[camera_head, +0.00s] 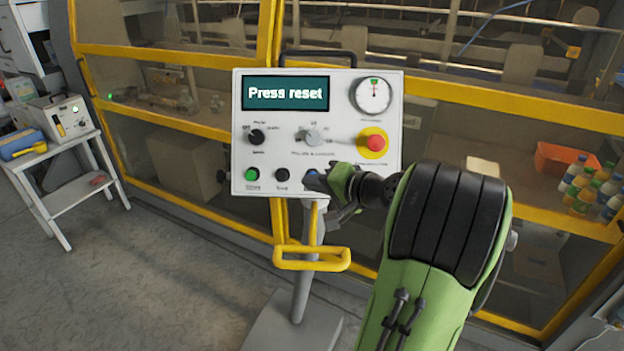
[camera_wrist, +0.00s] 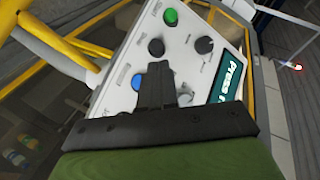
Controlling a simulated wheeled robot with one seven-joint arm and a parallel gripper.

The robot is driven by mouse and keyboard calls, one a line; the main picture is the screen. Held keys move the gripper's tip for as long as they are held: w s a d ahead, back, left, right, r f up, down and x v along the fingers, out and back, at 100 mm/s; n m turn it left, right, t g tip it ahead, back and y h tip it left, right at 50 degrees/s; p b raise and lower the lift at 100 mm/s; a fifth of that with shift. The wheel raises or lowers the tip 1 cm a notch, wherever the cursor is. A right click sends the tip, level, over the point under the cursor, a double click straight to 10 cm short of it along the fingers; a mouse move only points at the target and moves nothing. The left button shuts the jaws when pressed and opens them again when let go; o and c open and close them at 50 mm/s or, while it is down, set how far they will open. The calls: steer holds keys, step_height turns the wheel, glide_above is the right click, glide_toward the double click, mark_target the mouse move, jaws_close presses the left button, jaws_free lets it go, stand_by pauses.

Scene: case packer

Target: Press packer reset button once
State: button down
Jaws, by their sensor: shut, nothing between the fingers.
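The white control panel (camera_head: 222,128) (camera_wrist: 190,68) stands on a grey post, and its screen (camera_head: 286,93) reads "Press reset". A green button (camera_head: 252,174), a black button (camera_head: 282,175) and a blue button (camera_head: 310,175) form its bottom row. The blue button's label cannot be read. My gripper (camera_head: 322,182) is shut and empty, right at the blue button and partly covering it. In the wrist view, my shut fingers (camera_wrist: 155,68) reach over the panel beside the blue button (camera_wrist: 138,82). Whether they touch it cannot be told.
A red emergency stop (camera_head: 375,142) on a yellow base sits above my gripper, and two knobs are to its left. A yellow bracket (camera_head: 312,264) sticks out below the panel. Yellow-framed guard windows stand behind. A white side table (camera_head: 75,185) stands left.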

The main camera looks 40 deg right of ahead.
steer(key=shift+w+d+f, duration=0.65)
steer(key=shift+w+d, duration=0.15)
steer(key=shift+d, duration=0.05)
steer(key=shift+w+d+f, duration=0.65)
steer(key=shift+w+d, duration=0.15)
steer(key=shift+d, duration=0.05)
stand_by(0.8)
steer(key=shift+w+d+f, duration=0.2)
steer(key=shift+w+d, duration=0.05)
steer(key=shift+w+d+f, duration=0.2)
stand_by(0.7)
steer(key=shift+r, duration=0.1)
steer(key=shift+s+a+r, duration=0.3)
steer(key=shift+s+a, duration=0.15)
steer(key=shift+a, duration=0.05)
steer(key=shift+s+a+r, duration=1.25)
steer(key=shift+s+a, duration=0.25)
steer(key=shift+a, duration=0.05)
